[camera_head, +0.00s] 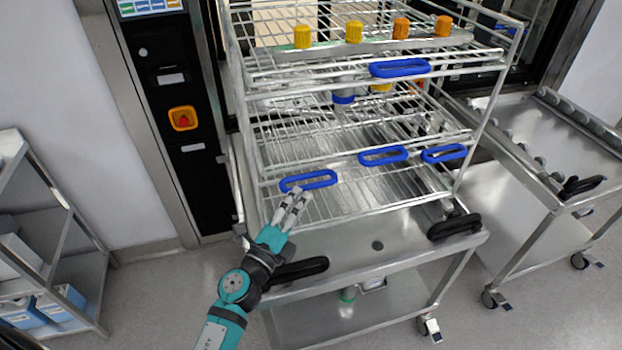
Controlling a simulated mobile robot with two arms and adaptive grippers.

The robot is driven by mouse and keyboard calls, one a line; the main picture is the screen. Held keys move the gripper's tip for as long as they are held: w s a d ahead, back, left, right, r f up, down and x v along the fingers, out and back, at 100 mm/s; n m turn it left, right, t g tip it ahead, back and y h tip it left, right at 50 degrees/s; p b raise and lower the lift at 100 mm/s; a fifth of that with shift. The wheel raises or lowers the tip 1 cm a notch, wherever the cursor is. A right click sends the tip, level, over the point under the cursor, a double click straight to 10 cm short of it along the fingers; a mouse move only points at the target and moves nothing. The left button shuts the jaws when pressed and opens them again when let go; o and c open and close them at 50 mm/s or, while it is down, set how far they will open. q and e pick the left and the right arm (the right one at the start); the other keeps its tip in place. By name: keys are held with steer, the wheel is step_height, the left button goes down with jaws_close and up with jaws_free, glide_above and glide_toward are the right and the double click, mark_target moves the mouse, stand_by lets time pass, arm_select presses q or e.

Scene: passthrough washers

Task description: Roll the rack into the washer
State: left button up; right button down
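The wire rack (292,148) stands on a steel trolley (345,240) in front of the washer opening. It has several shelves, blue handles and bottles with yellow and orange caps. My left gripper (293,203) is at the rack's front lower left, its fingers at or just below the lower left blue handle (308,180). I cannot tell whether the fingers touch or grip that handle. The washer's black control panel (170,100) is left of the rack. The washer opening is mostly hidden behind the rack. My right gripper is not in view.
A second steel trolley (575,135) with rollers stands at the right. A shelf unit (50,230) with blue and white boxes is at the left. The trolley has black handles (455,226) at its front. Grey floor is clear between the shelf unit and trolley.

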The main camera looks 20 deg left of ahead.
mark_target(311, 184)
arm_select(q)
steer(key=x, duration=0.6)
steer(key=shift+p, duration=0.35)
steer(key=shift+c, duration=0.5)
steer(key=shift+s, duration=0.1)
jaws_close()
steer(key=shift+f, duration=0.15)
